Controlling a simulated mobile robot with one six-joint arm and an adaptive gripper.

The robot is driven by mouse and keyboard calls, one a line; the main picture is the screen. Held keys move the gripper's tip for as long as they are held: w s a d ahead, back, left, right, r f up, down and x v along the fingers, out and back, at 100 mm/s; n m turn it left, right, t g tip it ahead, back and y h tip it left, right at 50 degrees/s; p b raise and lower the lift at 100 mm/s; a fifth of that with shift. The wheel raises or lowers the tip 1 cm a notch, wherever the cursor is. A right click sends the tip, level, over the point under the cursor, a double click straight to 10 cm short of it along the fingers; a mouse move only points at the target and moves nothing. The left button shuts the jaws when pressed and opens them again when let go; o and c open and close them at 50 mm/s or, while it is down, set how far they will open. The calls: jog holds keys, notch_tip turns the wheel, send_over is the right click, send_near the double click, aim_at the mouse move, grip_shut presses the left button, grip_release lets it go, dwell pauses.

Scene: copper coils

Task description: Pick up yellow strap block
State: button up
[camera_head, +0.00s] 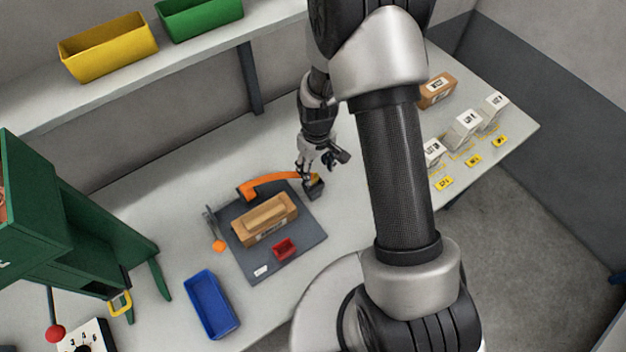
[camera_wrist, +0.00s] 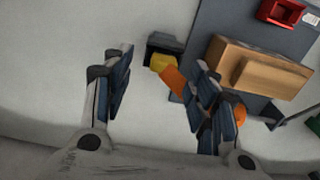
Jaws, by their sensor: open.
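The yellow strap block (camera_wrist: 163,62) shows in the wrist view in a small dark holder (camera_wrist: 162,45), between my open fingers and beyond their tips. In the head view the yellow block (camera_head: 314,177) is a small patch on top of the dark holder (camera_head: 314,190), partly hidden by my gripper. My gripper (camera_head: 306,170) is open and empty, close to the holder at the mat's far corner. In the wrist view my gripper (camera_wrist: 160,85) has its fingers spread wide, and the right finger overlaps an orange tool.
The orange-handled tool (camera_head: 267,184) lies beside the holder. A blue bin (camera_head: 211,305) stands nearer. White boxes (camera_head: 463,131) stand right.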

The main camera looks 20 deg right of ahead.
aim_at(313, 176)
jog(key=f, duration=0.5)
jog(key=shift+w+a, duration=0.2)
jog(key=shift+a, duration=0.2)
jog(key=shift+c, duration=0.2)
jog(key=c, duration=1.1)
